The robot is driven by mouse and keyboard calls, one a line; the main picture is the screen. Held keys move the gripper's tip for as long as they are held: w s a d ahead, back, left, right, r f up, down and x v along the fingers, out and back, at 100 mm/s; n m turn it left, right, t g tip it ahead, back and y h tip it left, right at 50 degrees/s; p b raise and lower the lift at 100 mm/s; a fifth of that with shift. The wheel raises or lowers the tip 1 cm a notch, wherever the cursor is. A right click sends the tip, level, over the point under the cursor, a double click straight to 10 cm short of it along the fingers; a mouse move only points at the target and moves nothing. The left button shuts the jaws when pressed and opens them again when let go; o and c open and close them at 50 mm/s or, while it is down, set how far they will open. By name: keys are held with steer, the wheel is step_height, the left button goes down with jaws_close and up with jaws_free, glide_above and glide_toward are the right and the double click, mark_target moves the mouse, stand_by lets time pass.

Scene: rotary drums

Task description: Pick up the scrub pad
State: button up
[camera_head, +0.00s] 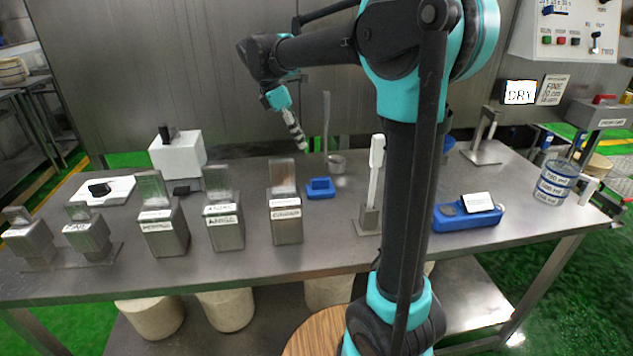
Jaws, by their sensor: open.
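No object carries a readable scrub pad label. A small blue block (320,187) lies on the steel table (335,262) behind the labelled containers and looks most like the pad, but I cannot be sure. My gripper (301,144) hangs above the back of the table, up and left of the blue block and apart from it. Its fingers point down and slightly right. It is open, and nothing shows between the fingers. My arm hides part of the table right of centre.
Several labelled steel containers (286,221) stand along the front left. A metal cup with a tall handle (336,163) stands just behind the blue block. A white-handled tool (376,160) stands upright to its right. A blue tray (450,218) and blue labelled rings (555,181) are further right.

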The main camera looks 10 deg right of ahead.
glide_toward(319, 178)
steer(key=x, duration=0.5)
steer(key=shift+w, duration=0.15)
steer(key=shift+x, duration=2.95)
jaws_close()
